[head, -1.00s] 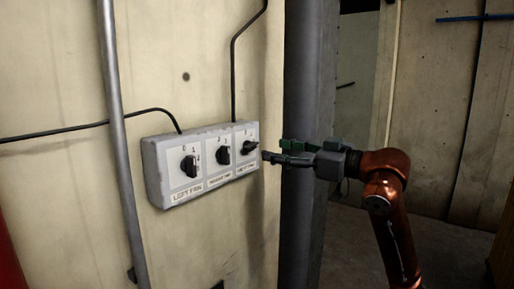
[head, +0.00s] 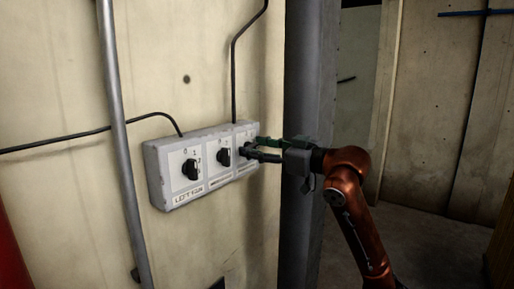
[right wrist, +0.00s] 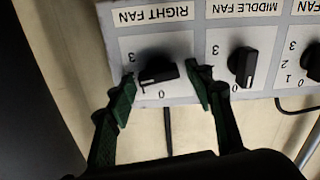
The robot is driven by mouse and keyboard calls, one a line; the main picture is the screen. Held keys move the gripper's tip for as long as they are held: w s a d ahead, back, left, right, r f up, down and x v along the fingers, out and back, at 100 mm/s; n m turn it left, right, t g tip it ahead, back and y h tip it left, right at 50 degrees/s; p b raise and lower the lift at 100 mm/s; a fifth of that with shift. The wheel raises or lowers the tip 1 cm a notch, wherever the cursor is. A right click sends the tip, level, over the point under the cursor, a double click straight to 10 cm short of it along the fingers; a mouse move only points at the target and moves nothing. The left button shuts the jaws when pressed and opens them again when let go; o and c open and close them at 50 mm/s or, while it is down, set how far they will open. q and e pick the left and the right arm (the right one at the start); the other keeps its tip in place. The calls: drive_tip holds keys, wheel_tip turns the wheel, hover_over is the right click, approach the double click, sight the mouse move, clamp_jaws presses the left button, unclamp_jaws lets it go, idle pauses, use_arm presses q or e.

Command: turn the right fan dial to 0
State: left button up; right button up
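The right fan dial (right wrist: 157,73) is a black knob on the grey switch box, under the RIGHT FAN label in the upside-down right wrist view. Its bar lies roughly crosswise there, with the 0 mark just below it and a 3 at its upper left. I cannot tell exactly where it points. My right gripper (right wrist: 162,84) is open, with its green fingertips on either side of the dial and the dial between them; contact is unclear. In the head view the right gripper (head: 254,148) reaches the box's right end and partly hides this dial. My left gripper is not in view.
The switch box (head: 157,178) is on the wall. The left fan dial (head: 190,169) and middle fan dial (head: 224,157) sit left of the gripper. A metal pipe (head: 122,170) runs beside the box's left end, and a dark column (head: 308,80) stands to its right.

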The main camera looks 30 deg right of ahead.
drive_tip(key=c, duration=1)
drive_tip(key=shift+o, duration=0.2)
drive_tip(key=shift+n, duration=0.3)
drive_tip(key=n+p, duration=0.1)
drive_tip(key=n, duration=0.2)
drive_tip(key=shift+n+p, duration=0.3)
drive_tip(key=n+p, duration=0.2)
drive_tip(key=n, duration=0.2)
drive_tip(key=shift+a, duration=0.15)
drive_tip(key=n+p, duration=0.1)
drive_tip(key=n, duration=0.3)
drive_tip(key=shift+f, duration=0.1)
drive_tip(key=shift+f+n+p, duration=0.2)
drive_tip(key=shift+n+p, duration=0.95)
drive_tip(key=shift+n, duration=0.75)
